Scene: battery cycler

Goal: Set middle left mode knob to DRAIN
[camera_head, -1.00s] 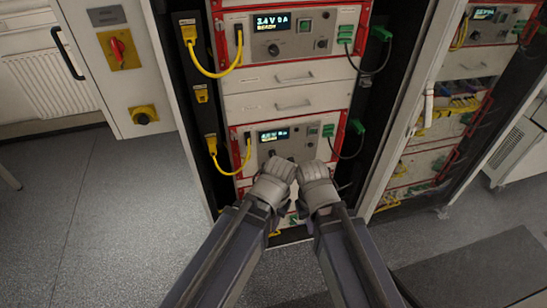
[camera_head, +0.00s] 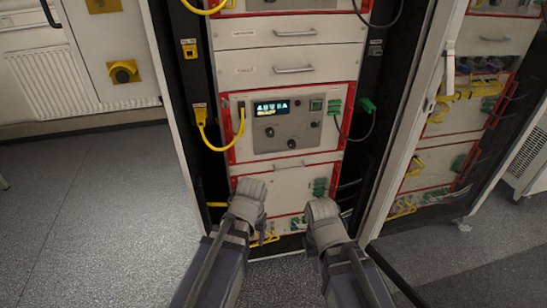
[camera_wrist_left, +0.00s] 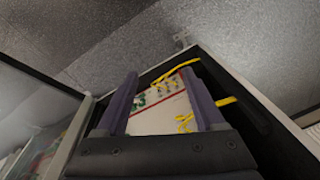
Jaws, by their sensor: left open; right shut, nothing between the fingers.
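The middle cycler unit (camera_head: 292,108) of the left rack has a pale front panel in a red frame, with a small lit display (camera_head: 271,107). Two dark round knobs show on it, a left knob (camera_head: 269,131) and a lower centre knob (camera_head: 291,143). Their lettering and pointer settings are too small to read. My left gripper (camera_head: 249,186) is below this unit, apart from the knobs. In the left wrist view its two fingers (camera_wrist_left: 160,74) are spread with nothing held. My right gripper (camera_head: 321,207) is shut and empty, lower right of the left one.
A yellow cable (camera_head: 237,130) hangs left of the panel, and a dark cable with a green plug (camera_head: 367,104) hangs right. Drawers with handles (camera_head: 295,69) are above. A lower unit (camera_head: 300,177) is partly hidden by my grippers. An open glazed door (camera_head: 425,90) stands right.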

